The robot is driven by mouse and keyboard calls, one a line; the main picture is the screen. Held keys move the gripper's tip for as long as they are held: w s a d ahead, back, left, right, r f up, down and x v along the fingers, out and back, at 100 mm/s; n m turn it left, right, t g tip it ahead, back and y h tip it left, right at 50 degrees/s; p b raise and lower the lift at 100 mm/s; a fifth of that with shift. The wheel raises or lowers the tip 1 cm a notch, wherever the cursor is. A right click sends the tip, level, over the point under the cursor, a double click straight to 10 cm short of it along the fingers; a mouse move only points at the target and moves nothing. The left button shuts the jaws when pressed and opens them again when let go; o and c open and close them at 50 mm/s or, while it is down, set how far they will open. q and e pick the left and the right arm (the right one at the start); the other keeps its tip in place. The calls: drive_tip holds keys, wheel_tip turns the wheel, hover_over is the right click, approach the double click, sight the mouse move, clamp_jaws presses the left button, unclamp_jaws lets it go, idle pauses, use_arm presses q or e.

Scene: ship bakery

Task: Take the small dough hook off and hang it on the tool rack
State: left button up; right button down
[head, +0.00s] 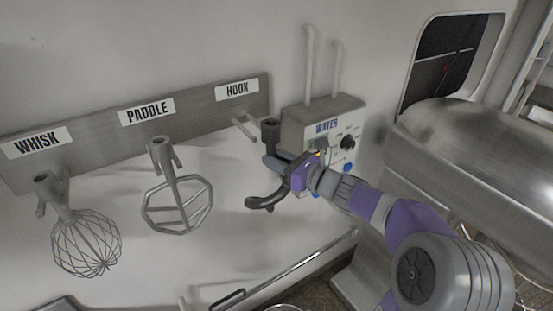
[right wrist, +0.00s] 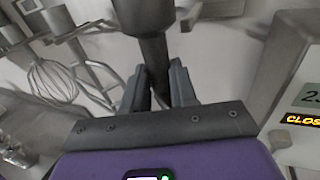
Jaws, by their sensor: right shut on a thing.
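The dark grey dough hook (head: 262,202) is upright in my right gripper (head: 276,164), its round hub at the top and its curved end below. The right wrist view shows its shaft (right wrist: 152,62) between the two fingers of that gripper (right wrist: 158,88). The tool rack (head: 90,135) is a grey wall board with WHISK, PADDLE and HOOK labels. The peg (head: 244,128) under the HOOK label is bare in the head view. The hook's hub is just right of this peg, apparently apart from it; depth is hard to judge. My left gripper is not in view.
A wire whisk (head: 86,244) and a paddle (head: 177,204) hang on the rack to the left. A WATER control box (head: 322,112) with two upright pipes is close on the right. A large metal mixer body (head: 470,150) stands farther right.

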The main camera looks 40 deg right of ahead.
drive_tip(key=shift+w+r, duration=0.1)
drive_tip(key=shift+w, duration=0.05)
drive_tip(key=shift+w, duration=0.35)
drive_tip(key=shift+w+d, duration=0.2)
drive_tip(key=shift+w, duration=1.7)
drive_tip(key=shift+w+d, duration=0.1)
drive_tip(key=shift+w, duration=0.95)
drive_tip(key=shift+w+d, duration=0.1)
drive_tip(key=shift+w, duration=0.3)
